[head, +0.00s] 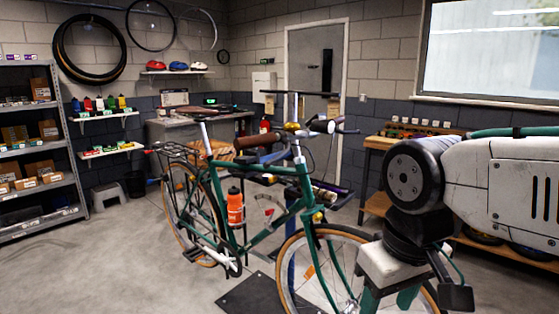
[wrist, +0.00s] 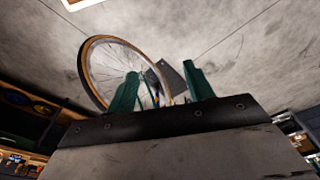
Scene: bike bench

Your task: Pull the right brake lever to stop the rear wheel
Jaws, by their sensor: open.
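The green bike (head: 290,200) stands in the middle of the head view, facing toward me and right. Its handlebar (head: 320,126) with dark grips is at the top. A thin dark part, perhaps a brake lever, sticks out at its right end, too small to tell. The rear wheel (head: 168,190) is at the left, partly behind the frame; I cannot tell whether it spins. My gripper (head: 388,300) hangs low at the right, in front of the front wheel and well below the handlebar. In the wrist view its green fingers (wrist: 162,84) are apart and empty, a wheel beyond.
A work stand holds the bike over a dark floor plate (head: 262,296). The front wheel (head: 300,290) is close to my gripper. A wooden bench (head: 372,143) is behind at the right, shelves (head: 38,148) at the far left.

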